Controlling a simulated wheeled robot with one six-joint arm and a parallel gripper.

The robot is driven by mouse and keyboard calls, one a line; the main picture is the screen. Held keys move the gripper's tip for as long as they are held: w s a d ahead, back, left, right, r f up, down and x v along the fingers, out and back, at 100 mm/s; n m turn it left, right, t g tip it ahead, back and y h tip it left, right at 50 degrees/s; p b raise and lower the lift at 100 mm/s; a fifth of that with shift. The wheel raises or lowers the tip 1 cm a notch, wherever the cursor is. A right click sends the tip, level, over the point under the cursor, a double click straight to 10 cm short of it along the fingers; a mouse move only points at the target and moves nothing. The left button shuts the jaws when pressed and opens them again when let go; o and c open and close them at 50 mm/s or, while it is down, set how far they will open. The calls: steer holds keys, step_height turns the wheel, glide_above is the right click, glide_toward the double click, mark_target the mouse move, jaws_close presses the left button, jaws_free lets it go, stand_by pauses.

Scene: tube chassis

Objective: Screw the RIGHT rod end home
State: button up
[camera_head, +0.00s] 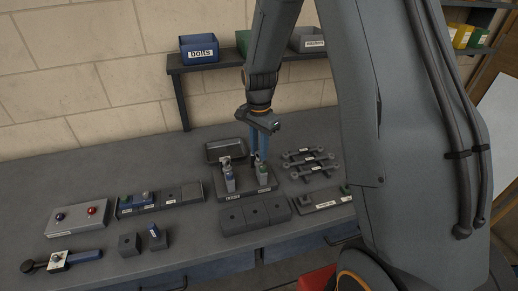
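A dark fixture (247,192) with labels on its front edge stands at the middle of the bench. It bears two upright posts side by side, a left one (229,181) and a right one (263,175). Metal pieces show at the top of the left post. My gripper (259,157) points down with its blue fingers right over the right post. The fingertips overlap the top of that post, so the right rod end is hidden or too small to make out. I cannot tell whether the fingers touch it or how far apart they are.
An empty dark tray (212,152) lies behind the fixture. Several link rods (312,162) lie to the right, dark blocks (256,212) in front. A button box (78,217), a parts rack (160,200) and a blue-handled tool (60,261) are left. A shelf with bins (199,47) is behind.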

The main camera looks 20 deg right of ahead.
jaws_close()
steer(key=m, duration=0.4)
steer(key=shift+p, duration=0.4)
steer(key=shift+m, duration=0.7)
steer(key=m, duration=0.4)
steer(key=shift+m, duration=0.3)
steer(key=shift+m, duration=0.3)
steer(key=m, duration=0.4)
steer(key=shift+m, duration=0.4)
steer(key=shift+w, duration=0.1)
